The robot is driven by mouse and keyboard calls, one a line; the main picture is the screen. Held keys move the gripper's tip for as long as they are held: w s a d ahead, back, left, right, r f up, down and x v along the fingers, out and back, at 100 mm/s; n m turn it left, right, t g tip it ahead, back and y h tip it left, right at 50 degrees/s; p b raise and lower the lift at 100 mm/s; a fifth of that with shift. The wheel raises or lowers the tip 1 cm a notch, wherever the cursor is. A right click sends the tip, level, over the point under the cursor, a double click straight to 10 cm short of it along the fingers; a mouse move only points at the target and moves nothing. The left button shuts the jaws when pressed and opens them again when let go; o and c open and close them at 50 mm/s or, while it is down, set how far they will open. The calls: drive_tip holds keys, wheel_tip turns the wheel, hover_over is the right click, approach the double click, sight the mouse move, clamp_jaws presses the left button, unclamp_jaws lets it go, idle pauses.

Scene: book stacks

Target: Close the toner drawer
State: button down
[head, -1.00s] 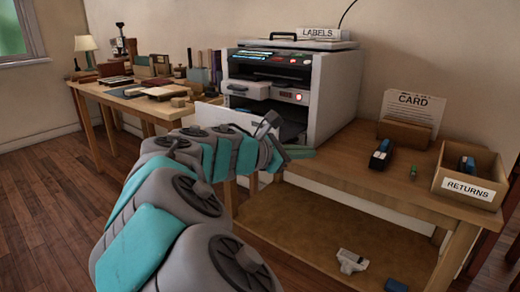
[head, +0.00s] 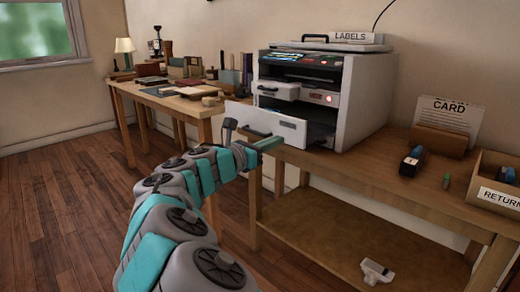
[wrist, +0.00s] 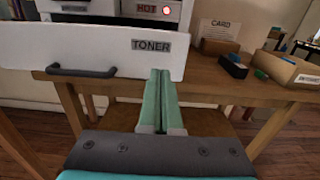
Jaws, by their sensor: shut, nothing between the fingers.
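The toner drawer (head: 268,125) is pulled out from the lower part of the printer (head: 364,100). Its white front faces me in the wrist view (wrist: 105,45), with a TONER label at right and a dark bar handle (wrist: 82,71) at left. My gripper (head: 270,143) is shut and empty, its green fingers together. In the wrist view the fingertips (wrist: 158,72) point at the lower right part of the drawer front, below the label. I cannot tell whether they touch it.
An upper white tray (head: 279,91) also sticks out of the printer. A CARD holder (head: 442,139), a dark blue-ended item (head: 412,162) and a RETURNS box (head: 498,188) stand on the bench to the right. A white item (head: 376,271) lies on the lower shelf.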

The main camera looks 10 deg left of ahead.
sight(292, 134)
drive_tip(key=shift+x, duration=2.1)
drive_tip(key=shift+w+d, duration=0.1)
drive_tip(key=shift+w+d+r, duration=0.1)
drive_tip(key=shift+w+d, duration=0.1)
drive_tip(key=p+x, duration=0.8)
drive_tip(key=x, duration=0.8)
drive_tip(key=shift+p, duration=0.35)
drive_tip(key=shift+r, duration=0.15)
